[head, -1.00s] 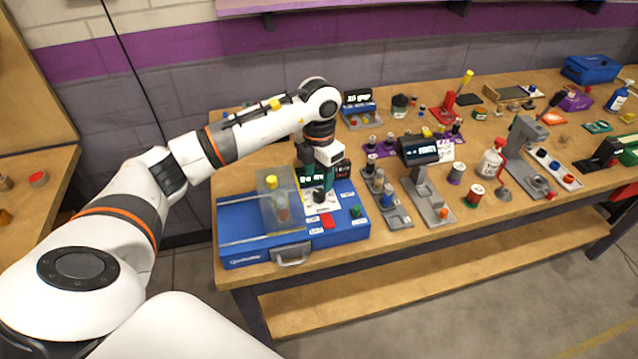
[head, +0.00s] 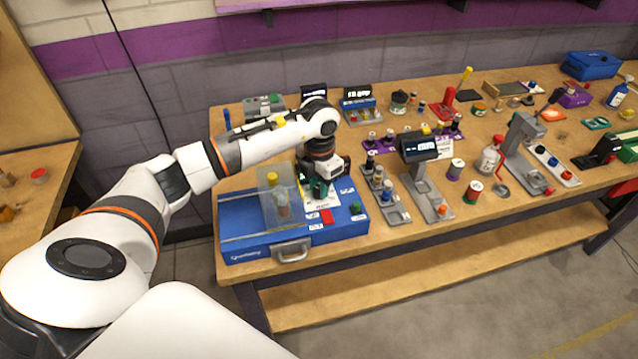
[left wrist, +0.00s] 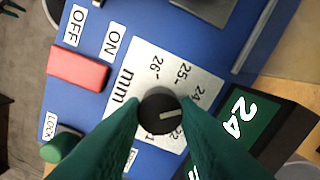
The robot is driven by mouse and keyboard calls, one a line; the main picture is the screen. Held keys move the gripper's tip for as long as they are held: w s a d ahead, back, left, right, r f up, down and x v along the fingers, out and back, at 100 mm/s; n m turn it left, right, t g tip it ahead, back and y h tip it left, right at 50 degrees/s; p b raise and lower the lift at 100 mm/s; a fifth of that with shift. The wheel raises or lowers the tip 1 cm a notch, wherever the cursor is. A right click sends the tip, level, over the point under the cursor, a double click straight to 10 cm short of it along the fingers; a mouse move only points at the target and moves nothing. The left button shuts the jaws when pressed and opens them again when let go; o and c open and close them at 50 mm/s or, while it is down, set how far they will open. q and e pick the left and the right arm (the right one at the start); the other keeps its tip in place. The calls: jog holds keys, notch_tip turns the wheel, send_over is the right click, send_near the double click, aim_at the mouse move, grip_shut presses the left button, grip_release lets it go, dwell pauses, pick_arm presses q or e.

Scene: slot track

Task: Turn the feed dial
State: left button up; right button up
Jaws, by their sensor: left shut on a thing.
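The feed dial (left wrist: 160,112) is a round black knob with a pale pointer line. It sits on a white scale plate (left wrist: 150,70) marked in mm, on the blue machine (head: 235,230). In the left wrist view the pointer is aimed to the right, toward the low-twenties numbers. My left gripper (left wrist: 162,116) has its green fingers shut on the dial, one on each side. In the head view the left gripper (head: 318,190) reaches down onto the machine and hides the dial. My right gripper is not in view.
On the machine are a red switch (left wrist: 78,68) by ON and OFF labels, a green knob (left wrist: 60,145) by a LOCK label, a clear guard (head: 268,205) and a display (left wrist: 245,120) reading 24. Small parts stations (head: 385,195) stand close to the right.

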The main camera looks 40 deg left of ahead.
pick_arm(q)
jog(key=m+b, duration=0.3)
jog(key=shift+f, duration=0.15)
jog(key=m+b, duration=0.2)
jog(key=m, duration=0.1)
jog(key=shift+m, duration=0.4)
jog(key=shift+m+b, duration=0.5)
jog(key=shift+r, duration=0.2)
jog(key=o, duration=1)
